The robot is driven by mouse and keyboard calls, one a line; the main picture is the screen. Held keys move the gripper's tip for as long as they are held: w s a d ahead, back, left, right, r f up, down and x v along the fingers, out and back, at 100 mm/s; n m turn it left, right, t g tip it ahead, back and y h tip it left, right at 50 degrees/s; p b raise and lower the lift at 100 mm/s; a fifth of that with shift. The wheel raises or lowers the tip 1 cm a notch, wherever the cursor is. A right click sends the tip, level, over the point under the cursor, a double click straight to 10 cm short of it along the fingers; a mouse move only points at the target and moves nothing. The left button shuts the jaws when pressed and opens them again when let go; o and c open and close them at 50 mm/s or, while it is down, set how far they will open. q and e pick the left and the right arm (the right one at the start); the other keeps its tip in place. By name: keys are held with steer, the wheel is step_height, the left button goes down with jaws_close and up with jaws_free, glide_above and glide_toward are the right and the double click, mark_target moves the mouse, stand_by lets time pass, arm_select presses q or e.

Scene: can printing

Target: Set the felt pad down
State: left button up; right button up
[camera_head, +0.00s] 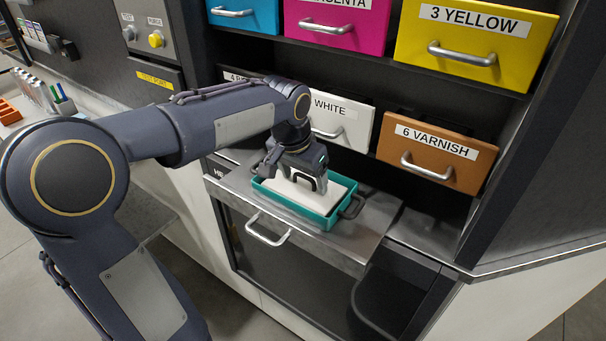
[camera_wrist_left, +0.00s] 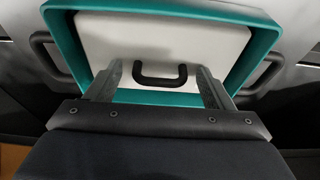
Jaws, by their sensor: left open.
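The felt pad (camera_head: 334,191) is a white slab lying inside a teal tray (camera_head: 320,221). The tray stands on a metal drawer top below the labelled drawers. In the left wrist view the pad (camera_wrist_left: 205,42) fills the tray (camera_wrist_left: 262,45), and a black loop handle (camera_wrist_left: 160,82) stands on the pad. My left gripper (camera_head: 305,181) is over the pad. In the left wrist view my left gripper (camera_wrist_left: 160,85) has its fingers spread on either side of the black handle, apart from it. Part of the pad is hidden behind the gripper in the head view. My right gripper is not in view.
Labelled drawers stand behind: magenta (camera_head: 335,24), yellow (camera_head: 475,37), white (camera_head: 340,117) and brown varnish (camera_head: 436,152). The metal surface (camera_head: 372,228) right of the tray is bare. The tray has dark side handles (camera_head: 352,207). A cup of pens (camera_head: 63,104) stands at the left.

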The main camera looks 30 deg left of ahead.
mark_target(295, 195)
arm_select(q)
steer(key=v, duration=1.2)
steer(key=s+d+f, duration=0.1)
steer(key=s+f, duration=0.1)
steer(key=s, duration=0.1)
steer(key=s+f+t+h, duration=0.1)
steer(key=s+f, duration=0.2)
steer(key=s, duration=0.1)
steer(key=s+d+f+n+h, duration=0.1)
steer(key=s+f, duration=0.1)
steer(key=s, duration=0.2)
steer(key=shift+s+d+f, duration=0.15)
steer(key=shift+d, duration=0.15)
steer(key=s+d+f+n+t+h, duration=0.1)
steer(key=s+d+f, duration=0.4)
steer(key=s+f, duration=0.2)
steer(key=shift+s+f+n+t+h, duration=0.3)
steer(key=shift+s+f+n, duration=0.1)
steer(key=shift+f, duration=0.55)
